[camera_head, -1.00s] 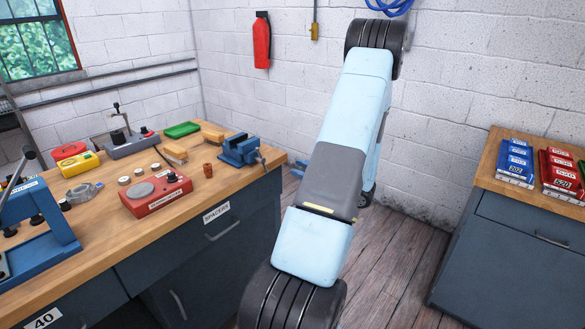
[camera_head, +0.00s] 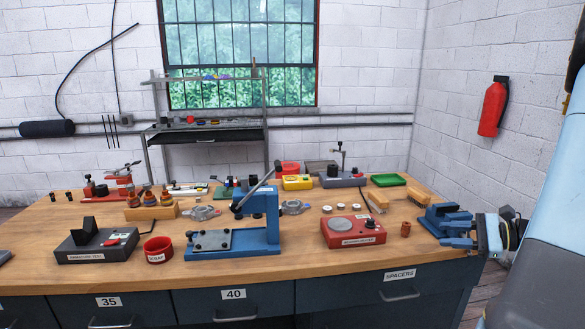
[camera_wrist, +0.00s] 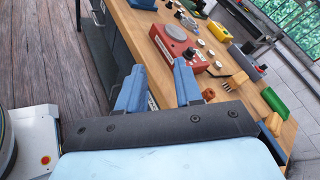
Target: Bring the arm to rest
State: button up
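My gripper (camera_head: 463,234) shows at the right end of the workbench in the head view, beside or in front of the blue vise (camera_head: 436,216); their blue parts overlap, so I cannot tell whether they touch. In the wrist view my gripper (camera_wrist: 158,66) has its two blue fingers spread apart with nothing between them. They point toward the bench edge and the red tester. My light blue arm link fills the right edge of the head view, and most of the arm is out of view.
The wooden workbench (camera_head: 110,281) carries a red tester (camera_head: 353,231), a blue press (camera_head: 240,238), a green tray (camera_head: 388,180) and a red cup (camera_head: 158,250). A fire extinguisher (camera_head: 493,107) hangs on the right wall. Wooden floor (camera_wrist: 40,60) lies left of the bench in the wrist view.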

jog(key=s+a+r+n+g+h, duration=0.3)
jog(key=a+n+g, duration=0.1)
jog(key=a, duration=0.4)
jog(key=s+a+r+n+g+h, duration=0.25)
jog(key=s+a+n, duration=0.2)
jog(key=a, duration=0.25)
jog(key=s+a+r+n+t+h, duration=0.4)
jog(key=s+a+r+n+h, duration=0.1)
jog(key=s+r+n+h, duration=0.2)
notch_tip(320, 180, up, 2)
jog(key=shift+s+r+n, duration=0.1)
jog(key=shift+s+n, duration=0.5)
jog(key=shift+n, duration=0.35)
